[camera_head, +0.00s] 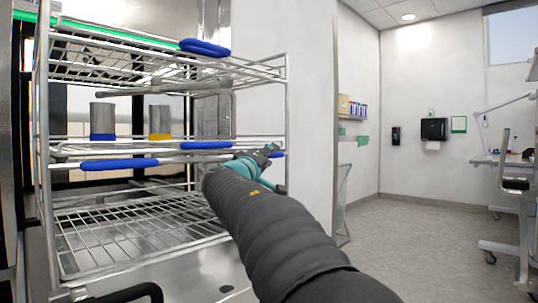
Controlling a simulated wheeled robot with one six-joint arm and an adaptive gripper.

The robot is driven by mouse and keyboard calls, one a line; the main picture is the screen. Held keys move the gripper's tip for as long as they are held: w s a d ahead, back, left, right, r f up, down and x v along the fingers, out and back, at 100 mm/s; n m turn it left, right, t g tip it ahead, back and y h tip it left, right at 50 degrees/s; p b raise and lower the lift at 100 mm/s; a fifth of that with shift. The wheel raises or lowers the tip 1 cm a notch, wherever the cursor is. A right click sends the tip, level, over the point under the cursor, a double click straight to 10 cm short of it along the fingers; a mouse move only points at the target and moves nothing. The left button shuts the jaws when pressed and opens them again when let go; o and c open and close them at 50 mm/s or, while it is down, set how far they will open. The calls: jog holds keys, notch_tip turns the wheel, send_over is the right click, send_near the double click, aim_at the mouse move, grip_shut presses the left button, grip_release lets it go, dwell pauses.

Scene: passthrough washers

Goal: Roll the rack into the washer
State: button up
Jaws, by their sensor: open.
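The rack (287,105) is a tall silver wire frame with several shelves and blue grips, filling the left of the view. Two metal cylinders, one with a blue band (103,121) and one with a yellow band (159,121), stand on its middle shelf. The washer (18,130) shows as a metal-framed opening behind the rack, with a green strip along its top. My gripper (272,151), teal with dark fingers, is open at the rack's right side, level with the middle shelf. A blue grip end shows beside the fingers; I cannot tell whether they touch it.
A metal surface (205,283) lies under the rack, with a black curved bar (130,294) in front. A white wall (300,75) stands right of the rack. Open grey floor (415,225) stretches right, with a wheeled bench (505,160) at the far right.

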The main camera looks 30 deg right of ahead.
jog(key=shift+w+d, duration=0.15)
grip_shut()
